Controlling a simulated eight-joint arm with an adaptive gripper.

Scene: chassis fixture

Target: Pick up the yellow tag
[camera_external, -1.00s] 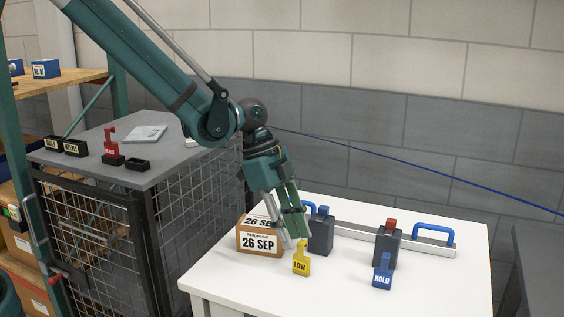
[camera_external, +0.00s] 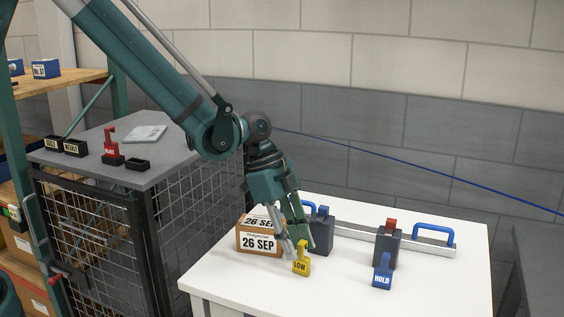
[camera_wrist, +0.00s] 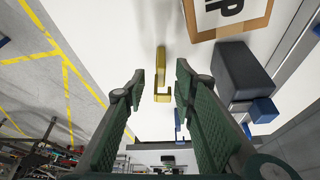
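The yellow tag (camera_external: 301,264), marked LOW, stands on the white table in front of the 26 SEP box. My gripper (camera_external: 298,243) is just above and behind it, pointing down. In the wrist view the yellow tag (camera_wrist: 161,88) appears between the two finger tips of my gripper (camera_wrist: 160,76), with gaps on both sides. The fingers are spread and hold nothing. Depth between the finger tips and the tag is hard to tell.
The 26 SEP box (camera_external: 259,243) is close on the left. Dark blocks (camera_external: 321,238) (camera_external: 386,250) stand by a metal rail with blue handles (camera_external: 433,235). A blue HOLD tag (camera_external: 382,272) stands to the right. The white table (camera_external: 440,285) is clear at front right.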

